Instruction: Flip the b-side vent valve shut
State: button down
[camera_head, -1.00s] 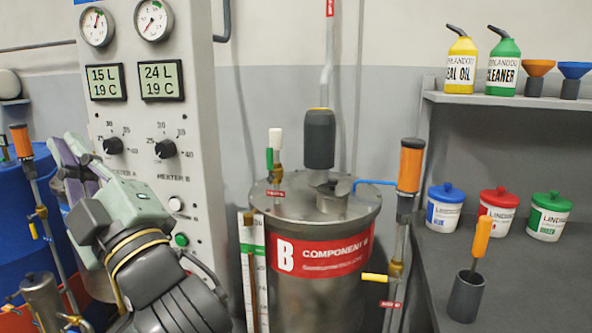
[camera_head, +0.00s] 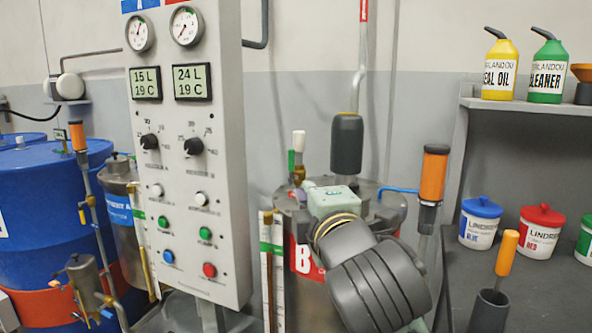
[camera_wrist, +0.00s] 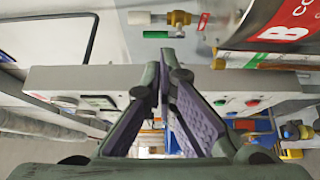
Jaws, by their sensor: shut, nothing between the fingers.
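The B-side vent valve (camera_head: 298,170) stands upright at the left of the tank B lid, with a white cap. Its green lever (camera_head: 291,162) points up beside the stem. In the wrist view the valve's brass body (camera_wrist: 179,18) and green lever (camera_wrist: 158,34) lie near the top edge, the lever parallel to the stem. A red tag (camera_wrist: 203,21) is next to the body. My gripper (camera_wrist: 163,70) is shut and empty, its tips apart from the valve in that picture. In the head view my arm hides the fingers and part of tank B (camera_head: 304,262).
The meter panel (camera_head: 190,270) stands left of tank B. A dark cylinder (camera_head: 347,143) on a pipe rises above the lid. An orange-handled part (camera_head: 434,172) with a blue hose is at right. A bench (camera_head: 458,240) with tubs stands further right.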

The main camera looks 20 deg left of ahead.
aim_at(292, 164)
jog(key=p+x, duration=0.3)
jog(key=x, duration=1.1)
jog(key=shift+d+r+p, duration=0.15)
jog(key=shift+p, duration=0.25)
